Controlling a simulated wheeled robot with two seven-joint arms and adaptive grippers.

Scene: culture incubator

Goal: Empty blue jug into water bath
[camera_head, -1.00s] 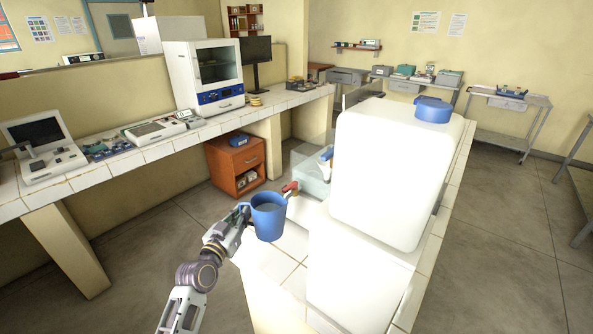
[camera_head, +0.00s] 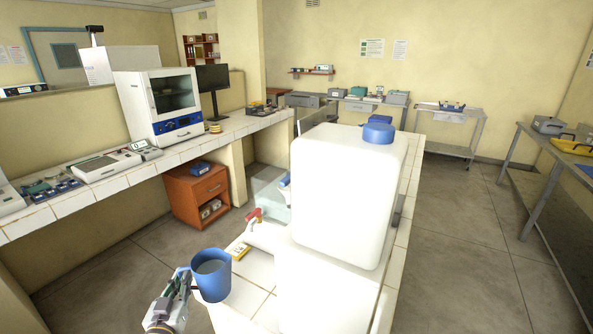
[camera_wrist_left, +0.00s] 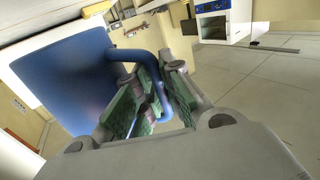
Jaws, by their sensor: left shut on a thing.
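The blue jug (camera_head: 212,277) is upright at the lower left of the head view, with greyish liquid visible inside. My left gripper (camera_head: 184,280) is shut on its handle; in the left wrist view the fingers (camera_wrist_left: 155,90) close around the handle beside the jug body (camera_wrist_left: 70,75). The jug is close to the near end of the white tiled counter; whether it touches the counter is unclear. A clear, glassy box (camera_head: 268,195), perhaps the water bath, stands beyond the white tank, partly hidden by it. My right gripper is not in view.
A large white tank (camera_head: 345,195) with a blue cap (camera_head: 379,133) and a red-handled tap (camera_head: 254,216) fills the counter's middle. An orange cabinet (camera_head: 196,195) stands on the floor to the left. Floor between the counters is clear.

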